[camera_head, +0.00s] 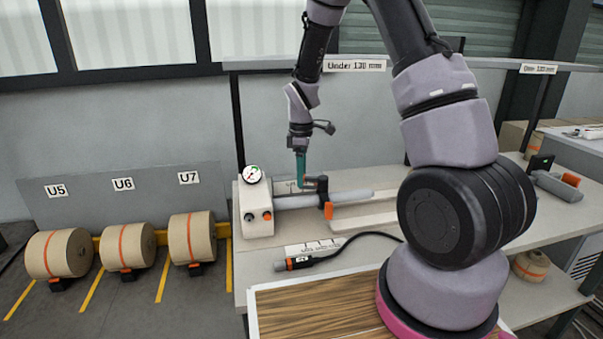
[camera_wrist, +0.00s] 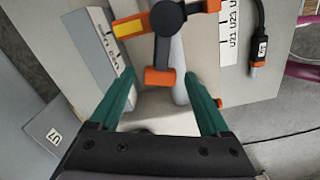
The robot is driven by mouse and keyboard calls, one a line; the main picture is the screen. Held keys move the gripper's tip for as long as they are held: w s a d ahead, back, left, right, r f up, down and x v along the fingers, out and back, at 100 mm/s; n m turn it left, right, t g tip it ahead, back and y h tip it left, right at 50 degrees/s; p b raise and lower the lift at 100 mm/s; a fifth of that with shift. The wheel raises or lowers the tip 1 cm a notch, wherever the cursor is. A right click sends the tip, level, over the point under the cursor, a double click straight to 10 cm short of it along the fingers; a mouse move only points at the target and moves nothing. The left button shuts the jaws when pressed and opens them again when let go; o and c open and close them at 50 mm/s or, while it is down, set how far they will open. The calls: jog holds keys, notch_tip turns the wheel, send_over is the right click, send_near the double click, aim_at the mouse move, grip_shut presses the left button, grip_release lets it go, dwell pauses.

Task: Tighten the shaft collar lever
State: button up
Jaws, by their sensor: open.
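The black shaft collar (camera_head: 322,187) sits on the grey shaft (camera_head: 352,196) beside the white gauge box. In the wrist view, the collar (camera_wrist: 169,17) is at the top, and a dark lever with an orange end (camera_wrist: 160,77) extends from it toward me. My gripper (camera_head: 301,178) points down above the shaft, close to the collar's left side. In the wrist view, its green fingers (camera_wrist: 161,80) are open, one on each side of the orange lever end, with gaps showing. I cannot tell how deep the lever end lies between them.
The white box (camera_head: 256,208) with a gauge (camera_head: 253,174) stands left of the collar. A black cable with an orange-tipped plug (camera_head: 297,263) lies in front on the table. A handheld device (camera_head: 558,185) lies at right.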

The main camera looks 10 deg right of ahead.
grip_shut()
dwell(1.3)
